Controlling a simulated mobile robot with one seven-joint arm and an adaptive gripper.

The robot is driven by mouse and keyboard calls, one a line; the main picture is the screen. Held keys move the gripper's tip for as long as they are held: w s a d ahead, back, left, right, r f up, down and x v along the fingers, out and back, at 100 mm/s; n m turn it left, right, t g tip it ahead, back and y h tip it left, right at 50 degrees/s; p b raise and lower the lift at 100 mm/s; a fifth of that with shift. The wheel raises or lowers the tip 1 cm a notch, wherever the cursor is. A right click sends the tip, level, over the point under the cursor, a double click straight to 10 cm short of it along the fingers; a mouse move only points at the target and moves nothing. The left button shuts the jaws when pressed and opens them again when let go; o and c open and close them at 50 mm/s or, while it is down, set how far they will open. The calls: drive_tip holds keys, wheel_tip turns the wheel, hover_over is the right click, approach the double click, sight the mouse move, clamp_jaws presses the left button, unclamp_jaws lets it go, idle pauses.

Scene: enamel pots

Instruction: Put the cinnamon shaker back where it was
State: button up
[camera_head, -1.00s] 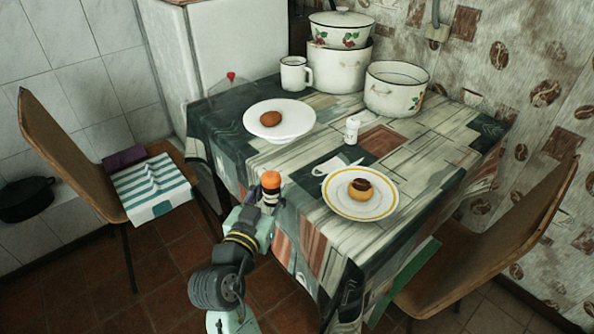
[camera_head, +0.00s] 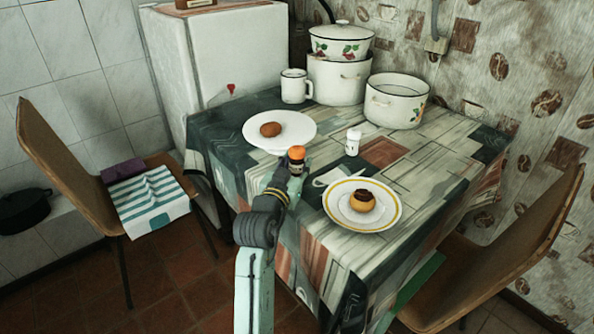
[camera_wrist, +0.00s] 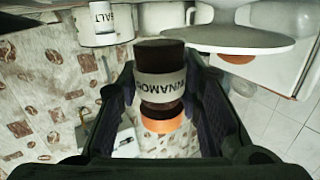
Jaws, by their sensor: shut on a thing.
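The cinnamon shaker (camera_head: 296,154) has an orange cap, a dark body and a pale label. In the wrist view the shaker (camera_wrist: 161,88) sits between the fingers, with part of "CINNAMON" readable. In the head view the shaker looks upright, cap up. A white salt shaker (camera_head: 352,142) stands on the table to its right and also shows at the upper left of the wrist view (camera_wrist: 103,22). The height of the held shaker above the cloth is unclear.
A white plate (camera_head: 302,126) with a brown roll lies behind left; a yellow-rimmed plate (camera_head: 372,218) with a pastry lies right. A mug (camera_head: 294,86), stacked pots (camera_head: 337,80) and an open pot (camera_head: 396,100) stand at the back. Bare cloth lies around the salt shaker.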

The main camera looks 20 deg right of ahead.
sight(297, 175)
drive_tip(key=shift+d+f, duration=0.1)
drive_tip(key=shift+f, duration=1.7)
drive_tip(key=shift+f, duration=0.15)
drive_tip(key=o, duration=1.2)
